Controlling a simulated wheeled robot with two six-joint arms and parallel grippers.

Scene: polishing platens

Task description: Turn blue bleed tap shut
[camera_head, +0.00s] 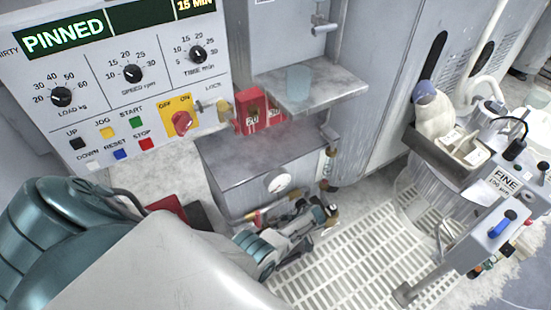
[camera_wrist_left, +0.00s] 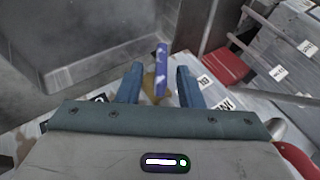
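In the left wrist view a blue lever-like handle (camera_wrist_left: 161,70) with white marks stands between the two fingers of my left gripper (camera_wrist_left: 160,80). I take it for the blue bleed tap. The fingers are apart, with visible gaps on both sides of the handle. A brownish, brass-like part shows below and behind it. In the head view my left gripper (camera_head: 322,214) is low beside the grey tank with a round gauge; the handle cannot be made out clearly there. My right gripper is not in view.
A white slatted floor grate (camera_head: 350,260) lies to the right. A station labelled FINE, with another blue handle (camera_head: 502,223), stands at far right.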

